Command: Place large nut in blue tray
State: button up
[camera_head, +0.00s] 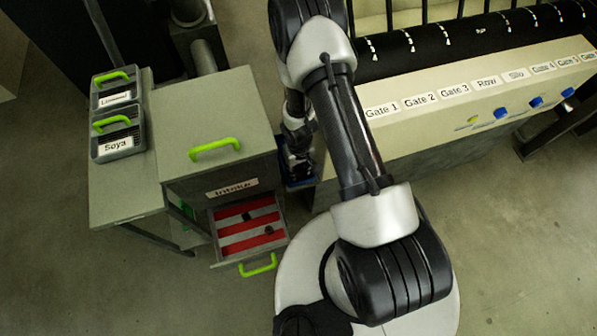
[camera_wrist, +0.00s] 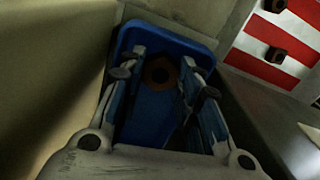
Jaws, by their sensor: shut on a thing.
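The large nut (camera_wrist: 159,73), brown with a dark round hole, sits between the two fingers of my gripper (camera_wrist: 163,66) in the wrist view. My gripper is shut on it. The blue tray (camera_wrist: 172,34) lies directly behind the nut and fingers in that view; its far rim and part of its floor show. The gap between nut and tray floor cannot be judged. In the head view my arm hides most of the gripper, and only a sliver of the blue tray (camera_head: 300,184) shows beside the grey cabinet.
An open drawer (camera_head: 245,228) with red and white stripes holds small dark parts; it also shows at the upper right of the wrist view (camera_wrist: 275,45). The long gated machine (camera_head: 470,110) stands at the right.

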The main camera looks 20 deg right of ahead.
jog(key=shift+f, duration=0.35)
jog(key=shift+f, duration=0.15)
jog(key=o, duration=0.7)
